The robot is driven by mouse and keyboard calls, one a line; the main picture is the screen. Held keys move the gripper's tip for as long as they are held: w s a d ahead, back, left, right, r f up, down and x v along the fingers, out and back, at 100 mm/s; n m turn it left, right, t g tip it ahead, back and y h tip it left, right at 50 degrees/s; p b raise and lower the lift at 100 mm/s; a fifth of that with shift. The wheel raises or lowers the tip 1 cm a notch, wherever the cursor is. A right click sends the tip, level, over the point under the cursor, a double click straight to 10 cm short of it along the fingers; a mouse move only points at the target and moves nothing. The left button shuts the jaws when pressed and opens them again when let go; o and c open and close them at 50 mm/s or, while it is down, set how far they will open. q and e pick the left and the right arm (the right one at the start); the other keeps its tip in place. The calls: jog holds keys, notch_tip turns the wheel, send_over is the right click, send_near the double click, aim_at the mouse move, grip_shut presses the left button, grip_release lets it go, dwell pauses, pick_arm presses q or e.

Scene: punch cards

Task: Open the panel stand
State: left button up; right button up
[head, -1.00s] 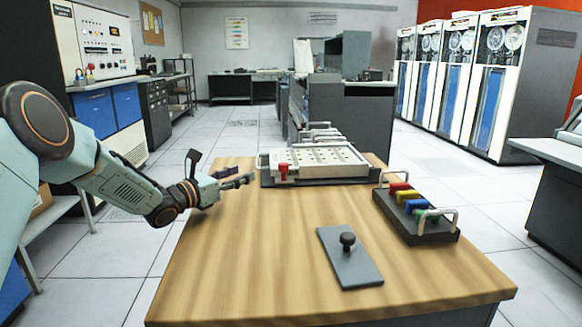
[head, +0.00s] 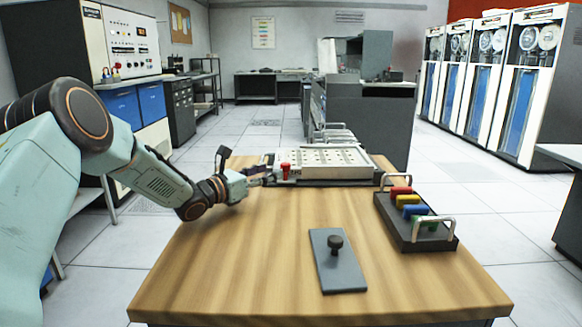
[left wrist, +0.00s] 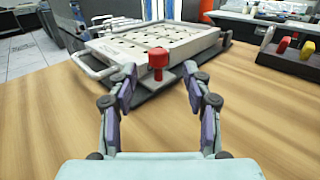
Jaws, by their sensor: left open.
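The panel stand (head: 325,163) is a pale panel with rows of holes on a dark base at the far edge of the wooden table. A red knob (head: 286,168) stands at its front left corner. In the left wrist view the panel stand (left wrist: 165,40) lies ahead, and the red knob (left wrist: 158,60) shows between the fingertips. My left gripper (head: 264,178) is just left of the knob in the head view. In the left wrist view my left gripper (left wrist: 158,82) is open, its fingers on either side of the knob with gaps. My right gripper is not in view.
A dark tray (head: 385,222) with metal handles holds red, yellow, blue and green pieces at the table's right. A grey plate with a black knob (head: 337,262) lies near the front. The left and middle of the wooden table (head: 240,265) are clear.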

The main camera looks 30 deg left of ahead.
aim_at(284, 164)
pick_arm(q)
jog(key=x, duration=0.1)
jog(key=b+x, duration=0.1)
jog(key=x, duration=0.1)
jog(key=b+x, duration=0.1)
jog(key=x, duration=0.1)
jog(key=shift+w+f, duration=0.25)
jog(key=shift+f, duration=0.05)
jog(key=shift+w+d+r+b, duration=0.2)
jog(key=shift+w+b, duration=0.15)
jog(key=shift+w, duration=0.4)
jog(key=shift+w+d, duration=0.1)
jog(key=shift+w, duration=0.15)
jog(key=shift+s, duration=0.1)
jog(key=shift+c, duration=0.5)
grip_shut()
